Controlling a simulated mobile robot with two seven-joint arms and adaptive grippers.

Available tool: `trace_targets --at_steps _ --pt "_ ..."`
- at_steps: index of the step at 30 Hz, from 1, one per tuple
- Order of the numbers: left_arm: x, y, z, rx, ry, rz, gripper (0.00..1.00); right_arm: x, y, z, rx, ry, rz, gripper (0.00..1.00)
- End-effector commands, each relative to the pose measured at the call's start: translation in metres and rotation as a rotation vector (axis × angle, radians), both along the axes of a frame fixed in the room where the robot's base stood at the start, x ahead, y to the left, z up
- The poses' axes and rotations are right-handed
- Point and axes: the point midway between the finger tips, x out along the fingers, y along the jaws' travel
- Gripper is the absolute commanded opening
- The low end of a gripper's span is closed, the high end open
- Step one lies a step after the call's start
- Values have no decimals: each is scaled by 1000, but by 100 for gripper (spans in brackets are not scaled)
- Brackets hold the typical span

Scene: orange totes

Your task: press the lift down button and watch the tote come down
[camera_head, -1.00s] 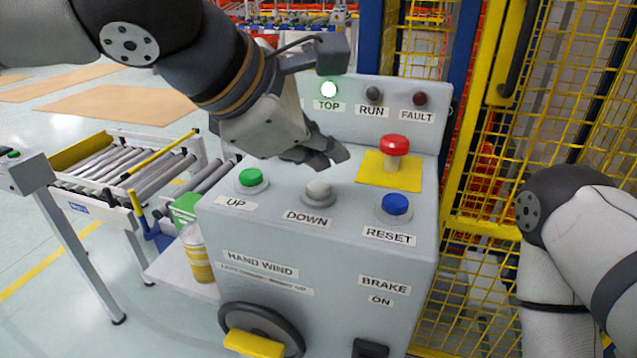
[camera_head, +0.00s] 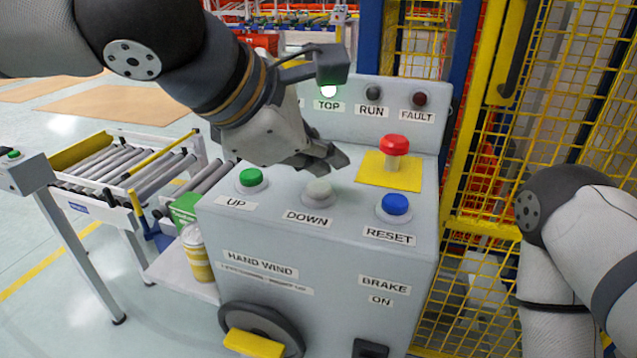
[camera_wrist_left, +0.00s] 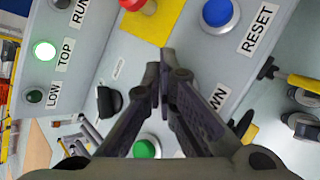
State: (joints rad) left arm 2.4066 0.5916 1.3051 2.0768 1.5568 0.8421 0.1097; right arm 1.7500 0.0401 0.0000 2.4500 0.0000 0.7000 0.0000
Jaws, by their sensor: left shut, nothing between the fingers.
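The grey control box carries the pale DOWN button (camera_head: 319,190), between the green UP button (camera_head: 250,177) and the blue RESET button (camera_head: 395,204). My left gripper (camera_head: 337,160) is shut and empty just above and behind the DOWN button, with a gap visible between them. In the left wrist view its fingertips (camera_wrist_left: 166,62) meet in front of the panel, and the fingers hide the DOWN button and part of its label. The green TOP lamp (camera_head: 328,91) is lit. The RUN lamp (camera_head: 373,93) looks dark. No tote is clearly seen on the lift. My right gripper is out of view.
A red mushroom button (camera_head: 394,146) on a yellow plate stands right of my left gripper. A yellow mesh fence (camera_head: 560,110) borders the box on the right. A roller conveyor (camera_head: 120,165) and a hand wheel (camera_head: 262,330) are at the left and below.

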Motion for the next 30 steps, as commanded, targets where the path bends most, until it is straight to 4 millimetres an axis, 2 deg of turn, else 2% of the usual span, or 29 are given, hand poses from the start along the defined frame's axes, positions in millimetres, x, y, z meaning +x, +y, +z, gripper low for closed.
trace_targets --at_steps 14,30 --pt "0 0 0 0 0 0 0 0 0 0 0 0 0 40" --pt "0 0 -9 0 0 0 0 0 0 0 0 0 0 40"
